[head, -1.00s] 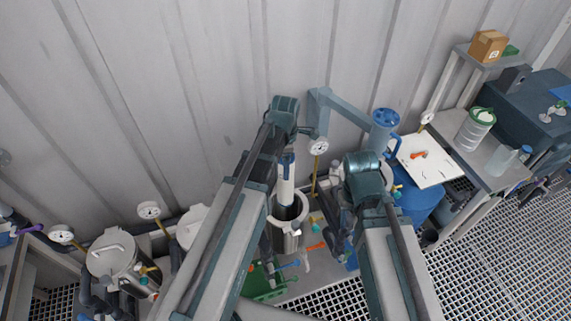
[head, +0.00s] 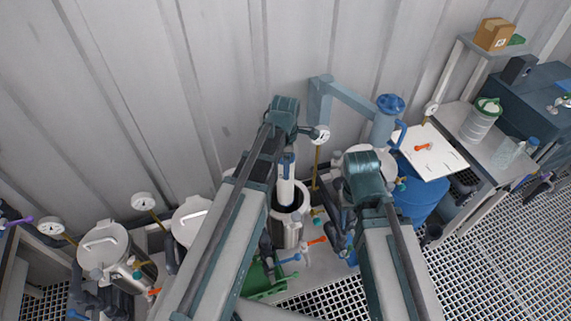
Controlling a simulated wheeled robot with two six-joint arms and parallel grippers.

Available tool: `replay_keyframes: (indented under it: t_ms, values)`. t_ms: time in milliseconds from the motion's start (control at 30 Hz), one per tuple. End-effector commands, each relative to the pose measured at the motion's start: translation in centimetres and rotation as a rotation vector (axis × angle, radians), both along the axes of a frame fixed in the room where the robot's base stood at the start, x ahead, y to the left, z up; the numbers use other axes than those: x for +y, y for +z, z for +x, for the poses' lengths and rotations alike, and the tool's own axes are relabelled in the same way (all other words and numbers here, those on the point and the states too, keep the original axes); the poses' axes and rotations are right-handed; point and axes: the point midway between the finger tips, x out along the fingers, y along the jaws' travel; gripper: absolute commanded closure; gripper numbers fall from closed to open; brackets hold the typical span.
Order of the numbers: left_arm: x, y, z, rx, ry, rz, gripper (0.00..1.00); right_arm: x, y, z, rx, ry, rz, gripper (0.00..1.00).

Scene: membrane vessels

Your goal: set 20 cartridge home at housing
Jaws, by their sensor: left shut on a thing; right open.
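The cartridge (head: 286,191) is a white cylinder with a blue top. It stands upright, its lower end at the open mouth of the steel housing (head: 291,233); how deep it reaches is hard to tell. My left gripper (head: 287,158) is at the blue top and shut on it, partly hidden by my own arm. My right gripper (head: 340,238) hangs to the right of the housing, open and apart from it, mostly hidden behind my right arm.
Lidded steel vessels (head: 103,247) with gauges stand at the left. A green crate (head: 262,284) lies in front of the housing. The corrugated wall closes the back.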

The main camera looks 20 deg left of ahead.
Motion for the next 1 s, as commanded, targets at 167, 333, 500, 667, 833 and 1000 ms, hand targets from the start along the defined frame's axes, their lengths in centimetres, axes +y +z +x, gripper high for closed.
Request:
replay_keyframes:
  t_ms: [167, 333, 500, 667, 833, 1000]
  values:
    - [0.0, -1.3, 0.0, 0.000, 0.000, 0.000, 1.00, 0.0, -1.3, 0.0, 0.000, 0.001, 0.000, 0.53]
    - [0.0, -2.3, 0.0, 0.000, 0.000, 0.000, 1.00, 0.0, -2.3, 0.0, 0.000, 0.002, -0.001, 0.53]
    - [0.0, -3.3, 0.0, 0.000, 0.000, 0.000, 1.00, 0.0, -3.3, 0.0, 0.000, 0.004, -0.001, 0.53]
    - [0.0, -4.2, 0.0, 0.000, 0.000, 0.000, 1.00, 0.0, -4.2, 0.0, 0.000, 0.006, -0.001, 0.53]
    - [0.0, -5.2, 0.0, 0.000, 0.000, 0.000, 1.00, 0.0, -5.2, 0.0, 0.000, 0.008, -0.002, 0.53]
    - [0.0, -6.1, 0.0, 0.000, 0.000, 0.000, 1.00, 0.0, -6.1, 0.0, 0.000, 0.010, -0.002, 0.53]
